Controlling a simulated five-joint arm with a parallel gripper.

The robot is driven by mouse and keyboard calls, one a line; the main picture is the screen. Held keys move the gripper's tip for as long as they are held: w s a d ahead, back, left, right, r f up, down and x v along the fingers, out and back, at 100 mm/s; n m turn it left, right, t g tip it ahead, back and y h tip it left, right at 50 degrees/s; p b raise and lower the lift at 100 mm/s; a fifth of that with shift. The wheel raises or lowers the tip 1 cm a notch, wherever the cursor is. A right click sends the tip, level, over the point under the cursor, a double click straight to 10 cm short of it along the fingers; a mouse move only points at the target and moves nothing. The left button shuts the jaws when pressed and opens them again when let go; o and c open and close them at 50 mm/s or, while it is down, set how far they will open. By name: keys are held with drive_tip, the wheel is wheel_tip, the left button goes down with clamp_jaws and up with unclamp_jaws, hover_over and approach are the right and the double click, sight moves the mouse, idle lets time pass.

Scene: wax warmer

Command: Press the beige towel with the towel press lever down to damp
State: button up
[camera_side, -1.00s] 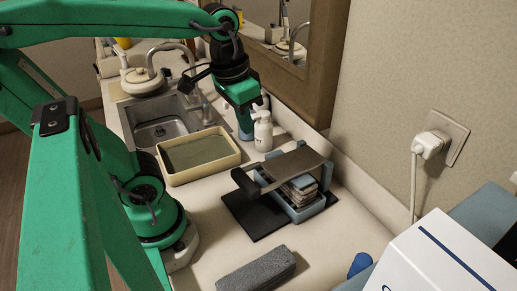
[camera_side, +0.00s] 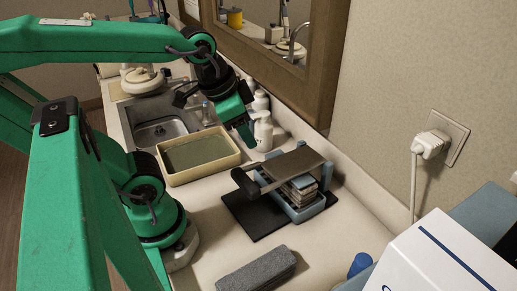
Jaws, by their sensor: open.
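The towel press has a blue frame (camera_side: 312,209) and stands on a black mat (camera_side: 252,221) right of centre. Its lever (camera_side: 290,165) is a grey plate with a dark handle (camera_side: 244,183) at its left end, lying over the frame at a slight slant. The beige towel (camera_side: 303,187) shows as a folded stack inside the frame under the plate, partly hidden by it. My gripper (camera_side: 247,141) is open and appears empty, pointing down and right. It is behind the press, beside a white bottle, and apart from the lever.
A beige-rimmed tray (camera_side: 203,176) with a grey-green inside lies left of my gripper. White pump bottles (camera_side: 264,134) stand by the wall below the mirror frame. A grey block (camera_side: 256,271) lies in front. A white box (camera_side: 450,258) fills the right corner.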

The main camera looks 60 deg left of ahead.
sight(245, 178)
drive_tip(key=f+m+g, duration=0.1)
drive_tip(key=m, duration=0.2)
drive_tip(key=f+m+g, duration=0.1)
drive_tip(key=f+m, duration=0.1)
drive_tip(key=m, duration=0.2)
drive_tip(key=f+m+g, duration=0.1)
drive_tip(key=m+g, duration=0.1)
drive_tip(key=m, duration=0.2)
drive_tip(key=shift+d+f, duration=0.2)
drive_tip(key=shift+d, duration=0.15)
drive_tip(key=m, duration=0.1)
drive_tip(key=f+m+g, duration=0.1)
drive_tip(key=m, duration=0.1)
drive_tip(key=shift+s, duration=0.1)
drive_tip(key=shift+s+f, duration=0.15)
drive_tip(key=shift+f, duration=1.8)
drive_tip(key=shift+s+f, duration=0.1)
drive_tip(key=shift+f, duration=1.85)
clamp_jaws()
